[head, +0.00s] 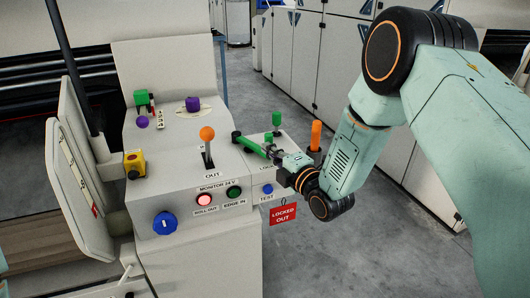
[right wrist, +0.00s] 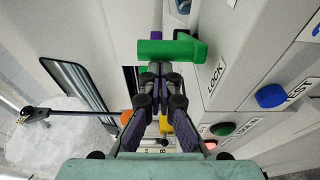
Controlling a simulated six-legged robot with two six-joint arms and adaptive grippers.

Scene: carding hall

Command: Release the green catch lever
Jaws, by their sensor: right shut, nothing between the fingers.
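The green catch lever (head: 252,146) slants across the top of the side box, by a partly covered label. In the right wrist view a green bar with a block at its right end (right wrist: 172,49) lies just ahead of the fingertips, by the word LOCK. My right gripper (head: 271,151) is shut and empty, its tips at the lever's near end; whether they touch it I cannot tell. The fingertips also show in the right wrist view (right wrist: 160,72). Dark parts at the lower left of the head view may be my left gripper (head: 128,282); its jaws are unclear.
An orange-knobbed lever (head: 207,134) stands on the console, left of the green lever. A green-topped post (head: 276,119) and an orange handle (head: 316,133) stand behind my gripper. A red LOCKED OUT tag (head: 283,214) hangs below.

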